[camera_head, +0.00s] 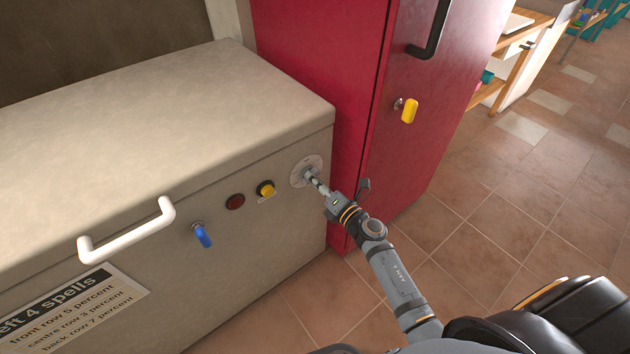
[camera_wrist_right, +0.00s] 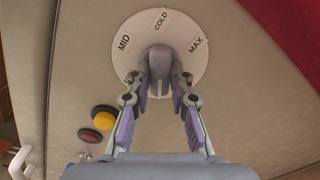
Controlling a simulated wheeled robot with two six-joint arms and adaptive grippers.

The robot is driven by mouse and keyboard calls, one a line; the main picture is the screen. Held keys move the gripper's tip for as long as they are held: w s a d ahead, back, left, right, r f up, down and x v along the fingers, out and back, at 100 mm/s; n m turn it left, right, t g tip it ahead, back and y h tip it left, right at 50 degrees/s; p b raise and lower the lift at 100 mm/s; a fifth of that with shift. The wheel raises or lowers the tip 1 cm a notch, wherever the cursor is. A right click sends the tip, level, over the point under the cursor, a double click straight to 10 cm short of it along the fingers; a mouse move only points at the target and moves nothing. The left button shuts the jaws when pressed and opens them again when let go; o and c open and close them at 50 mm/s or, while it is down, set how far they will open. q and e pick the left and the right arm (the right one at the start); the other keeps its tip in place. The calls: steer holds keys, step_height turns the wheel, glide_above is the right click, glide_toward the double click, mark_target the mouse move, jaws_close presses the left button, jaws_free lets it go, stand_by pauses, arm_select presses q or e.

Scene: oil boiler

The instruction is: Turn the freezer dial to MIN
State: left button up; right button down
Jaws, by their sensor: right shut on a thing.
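The freezer dial (camera_wrist_right: 158,62) is a grey knob on a round white plate (camera_wrist_right: 205,65) on the front of the beige chest freezer (camera_head: 150,110). In the right wrist view the plate shows the words MID, COLD and MAX; its lower part is hidden behind my gripper, and no MIN label is visible. My right gripper (camera_wrist_right: 160,85) is shut on the dial, one finger on each side of the knob. In the head view the right gripper (camera_head: 318,184) reaches the plate (camera_head: 300,165) near the freezer's right end. My left gripper is not in view.
Left of the dial are a yellow button (camera_head: 266,190), a dark red round light or button (camera_head: 235,202), a blue key (camera_head: 203,235) and a white handle (camera_head: 128,232). A red cabinet (camera_head: 420,100) with a yellow key (camera_head: 408,111) stands close on the right. Tiled floor is open beyond.

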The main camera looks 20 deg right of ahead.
steer(key=shift+f, duration=0.1)
steer(key=c, duration=1.2)
jaws_free()
steer(key=v, duration=1.2)
